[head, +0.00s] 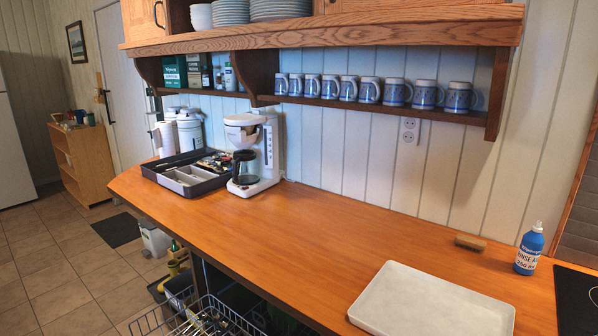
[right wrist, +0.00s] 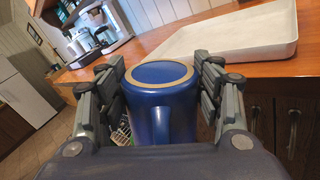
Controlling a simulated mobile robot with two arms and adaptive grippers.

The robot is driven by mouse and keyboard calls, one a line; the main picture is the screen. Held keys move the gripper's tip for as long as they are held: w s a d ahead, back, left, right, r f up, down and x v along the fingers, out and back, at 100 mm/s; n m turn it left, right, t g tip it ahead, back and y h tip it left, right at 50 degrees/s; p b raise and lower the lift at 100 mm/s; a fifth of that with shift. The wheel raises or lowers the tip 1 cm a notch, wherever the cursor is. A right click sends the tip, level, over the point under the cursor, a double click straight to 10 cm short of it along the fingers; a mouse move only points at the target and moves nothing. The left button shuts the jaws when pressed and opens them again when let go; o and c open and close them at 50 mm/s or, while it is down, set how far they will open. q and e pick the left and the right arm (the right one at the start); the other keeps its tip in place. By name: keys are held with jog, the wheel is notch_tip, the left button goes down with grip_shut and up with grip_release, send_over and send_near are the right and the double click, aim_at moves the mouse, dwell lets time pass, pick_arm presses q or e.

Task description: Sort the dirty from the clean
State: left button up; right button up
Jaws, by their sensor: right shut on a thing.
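My right gripper (right wrist: 160,85) is shut on a blue mug (right wrist: 160,100) in the right wrist view, with one finger on each side. The mug's base ring shows and its handle points down in the picture. Its inside is hidden. The held mug and my right gripper do not show in the head view. A pale tray (head: 432,306) lies empty at the counter's front right and also shows behind the mug in the right wrist view (right wrist: 225,42). A wire rack (head: 152,325) is below the counter's front edge. My left gripper is in neither view.
The wooden counter (head: 270,235) is clear in its middle. A dark utensil tray (head: 205,187) and coffee maker (head: 268,150) stand at its far left. A blue bottle (head: 529,250) and wooden block (head: 470,242) stand behind the pale tray. Several blue mugs (head: 425,95) line the shelf above.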

jog(key=shift+r+m, duration=0.1)
jog(key=shift+m, duration=0.8)
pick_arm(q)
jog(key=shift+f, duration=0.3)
pick_arm(e)
jog(key=shift+m, duration=0.6)
jog(key=m, duration=0.4)
jog(key=shift+m, duration=0.4)
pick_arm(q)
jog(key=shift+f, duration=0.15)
